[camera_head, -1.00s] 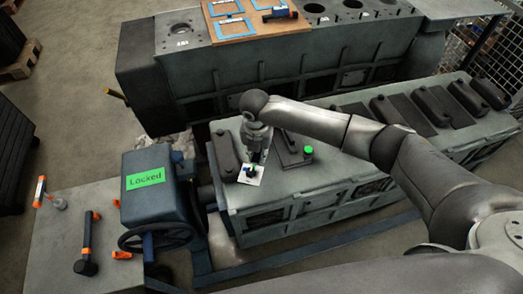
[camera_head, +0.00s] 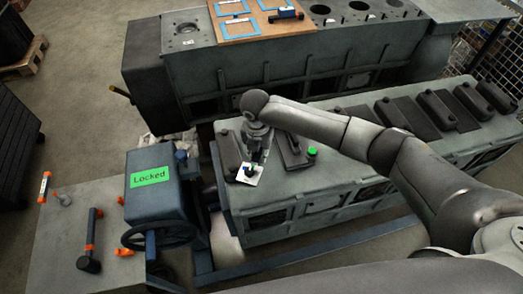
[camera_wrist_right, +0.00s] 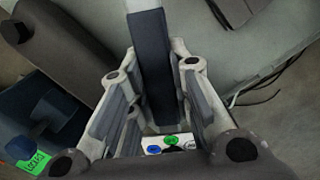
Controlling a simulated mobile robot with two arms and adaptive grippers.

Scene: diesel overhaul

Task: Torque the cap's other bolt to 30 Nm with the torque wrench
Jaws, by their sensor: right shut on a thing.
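My right gripper (camera_head: 257,160) is low over the near end of the lower engine block (camera_head: 305,185). It is shut on a dark handle with a paler bar, seen in the right wrist view (camera_wrist_right: 151,60), which looks like the torque wrench. A small white plate (camera_head: 243,179) with blue, green and dark round parts sits just below the fingers. It also shows in the right wrist view (camera_wrist_right: 184,139). Whether the tool touches a bolt is hidden. A bright green round top (camera_head: 312,152) stands on a dark cap (camera_head: 293,150) right of the gripper. My left gripper is out of view.
A blue-grey unit with a green "Locked" sign (camera_head: 150,177) and a handwheel (camera_head: 160,234) stands left of the block. A grey bench (camera_head: 60,265) holds an orange-banded dark tool (camera_head: 91,240). Another engine block (camera_head: 270,68) stands behind, carrying a wooden board (camera_head: 253,29).

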